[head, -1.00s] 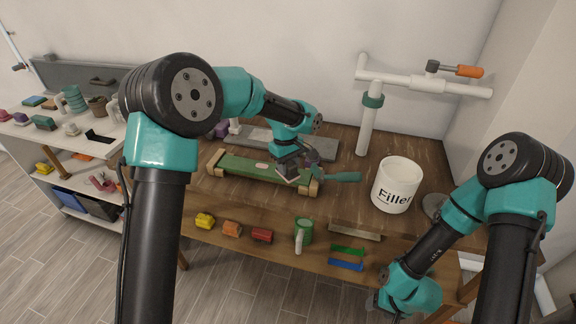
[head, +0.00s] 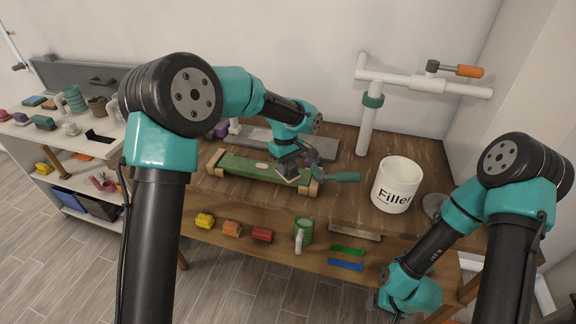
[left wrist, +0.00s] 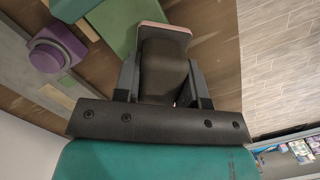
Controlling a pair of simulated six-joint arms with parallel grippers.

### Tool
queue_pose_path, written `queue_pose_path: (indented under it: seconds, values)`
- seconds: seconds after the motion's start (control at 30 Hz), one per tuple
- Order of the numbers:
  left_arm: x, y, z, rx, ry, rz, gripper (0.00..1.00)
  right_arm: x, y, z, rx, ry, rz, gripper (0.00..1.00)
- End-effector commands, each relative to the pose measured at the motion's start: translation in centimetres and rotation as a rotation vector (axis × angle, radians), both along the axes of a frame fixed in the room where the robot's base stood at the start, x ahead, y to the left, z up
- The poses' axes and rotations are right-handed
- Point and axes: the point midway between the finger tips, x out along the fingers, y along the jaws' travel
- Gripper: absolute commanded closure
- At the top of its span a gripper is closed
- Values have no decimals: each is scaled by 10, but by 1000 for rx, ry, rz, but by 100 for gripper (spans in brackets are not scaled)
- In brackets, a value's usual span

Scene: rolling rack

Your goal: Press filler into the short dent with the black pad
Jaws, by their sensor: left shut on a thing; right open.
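My left gripper (head: 288,172) is over the right part of the green board (head: 240,170) on the wooden bench, and is shut on the black pad. In the left wrist view the black pad (left wrist: 163,68) sits between the fingers, with a pinkish face (left wrist: 165,27) at its far end beside the green board (left wrist: 118,20). A small pale pink patch (head: 261,166) shows on the board, left of the gripper. The dents are too small or hidden to make out. A white tub marked "Filler" (head: 393,190) stands to the right. My right gripper (head: 378,303) is low at the front right, partly hidden by its arm.
Wooden blocks hold the board's ends. A teal-handled tool (head: 340,177) lies right of it. A white pipe stand (head: 368,125) rises behind. A side rack (head: 70,150) stands left.

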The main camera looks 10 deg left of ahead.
Motion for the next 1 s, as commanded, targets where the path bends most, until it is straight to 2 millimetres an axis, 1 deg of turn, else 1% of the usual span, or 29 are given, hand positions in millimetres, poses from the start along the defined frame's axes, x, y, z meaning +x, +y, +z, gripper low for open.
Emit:
queue_pose_path:
  seconds: [0.2, 1.0]
  values:
    - [1, 0, 16, -1, -6, 1, 81, 0, 0, 0, 0, 0, 0, 43]
    - [1, 0, 65, -1, -6, 0, 81, 0, 0, 0, 0, 0, 0, 43]
